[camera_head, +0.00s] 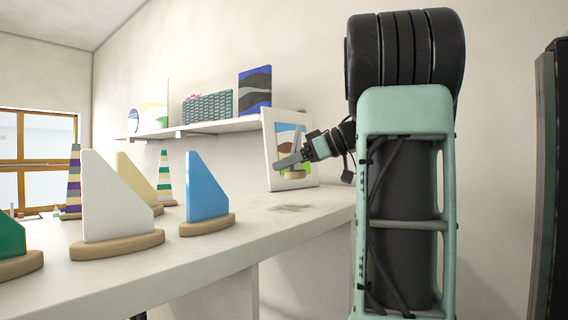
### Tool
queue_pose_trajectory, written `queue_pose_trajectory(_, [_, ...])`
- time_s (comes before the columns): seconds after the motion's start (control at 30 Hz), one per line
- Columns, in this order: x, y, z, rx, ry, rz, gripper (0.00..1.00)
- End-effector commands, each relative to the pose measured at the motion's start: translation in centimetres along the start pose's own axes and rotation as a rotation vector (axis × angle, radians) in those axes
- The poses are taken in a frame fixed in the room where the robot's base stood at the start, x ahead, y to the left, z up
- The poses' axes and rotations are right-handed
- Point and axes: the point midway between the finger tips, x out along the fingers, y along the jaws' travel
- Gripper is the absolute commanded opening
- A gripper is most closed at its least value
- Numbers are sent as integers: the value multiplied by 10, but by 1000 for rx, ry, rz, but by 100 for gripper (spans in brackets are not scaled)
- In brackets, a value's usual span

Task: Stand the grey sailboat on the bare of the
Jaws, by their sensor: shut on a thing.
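The boat looks upright. I cannot tell whether its base touches the counter. The fingers hide part of the sail.
A white sailboat (108,198), a blue sailboat (206,185), a cream sailboat (136,183) and a green sailboat (10,238) stand on the counter (262,232). Striped pieces (164,178) stand behind. A wall shelf (205,130) holds several panels. A smudged patch (291,208) lies near the right edge.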

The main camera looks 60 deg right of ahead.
Motion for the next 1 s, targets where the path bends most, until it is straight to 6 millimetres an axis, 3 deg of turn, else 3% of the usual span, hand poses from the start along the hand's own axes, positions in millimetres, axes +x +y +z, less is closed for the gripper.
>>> queue_pose_trajectory(0.37, [-1, 0, -2, -2, -3, 2, 47])
queue_pose_trajectory(1.0, [20, 0, 51, -2, -3, 2, 47])
